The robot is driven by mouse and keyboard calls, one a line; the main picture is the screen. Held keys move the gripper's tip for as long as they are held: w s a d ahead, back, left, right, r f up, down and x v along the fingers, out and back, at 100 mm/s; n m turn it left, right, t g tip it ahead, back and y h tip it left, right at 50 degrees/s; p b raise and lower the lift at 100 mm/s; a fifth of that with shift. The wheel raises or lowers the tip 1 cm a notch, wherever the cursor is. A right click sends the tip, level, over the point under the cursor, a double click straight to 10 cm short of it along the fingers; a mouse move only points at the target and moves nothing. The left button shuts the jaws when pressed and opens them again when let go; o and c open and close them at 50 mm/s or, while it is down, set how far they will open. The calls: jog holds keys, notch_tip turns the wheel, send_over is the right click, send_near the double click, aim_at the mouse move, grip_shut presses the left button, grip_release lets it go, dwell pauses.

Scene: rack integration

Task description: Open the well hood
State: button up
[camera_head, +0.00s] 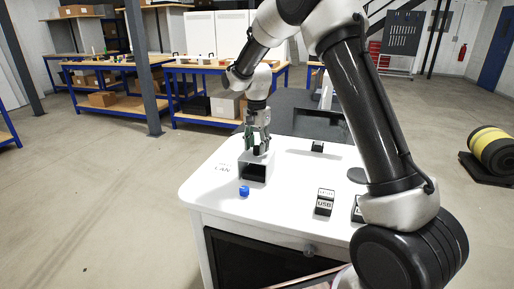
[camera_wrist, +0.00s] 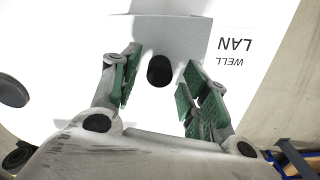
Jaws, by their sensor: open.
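The well hood is a small grey box-like cover (camera_head: 268,161) on the white worktop, with a dark front face or opening toward the head camera. A black knob (camera_wrist: 160,71) stands on its grey top (camera_wrist: 180,30) in the wrist view. My gripper (camera_head: 257,141) points down over the hood. In the wrist view its green-padded fingers (camera_wrist: 158,80) are open on either side of the knob, with visible gaps; I cannot tell whether they reach its height. A "WELL LAN" label (camera_wrist: 235,47) lies beside the hood, also visible in the head view (camera_head: 222,168).
A small blue cylinder (camera_head: 244,191) stands on the worktop (camera_head: 215,195) in front of the hood. A black USB-labelled block (camera_head: 325,202) and a small black block (camera_head: 318,147) are to the right. My arm covers part of the right side. Workbenches (camera_head: 190,68) stand behind.

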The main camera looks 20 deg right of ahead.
jog(key=shift+f, duration=0.6)
jog(key=shift+c, duration=0.5)
grip_shut()
jog(key=w+d, duration=0.8)
jog(key=w, duration=0.4)
jog(key=shift+w, duration=0.1)
jog(key=shift+o, duration=0.5)
grip_release()
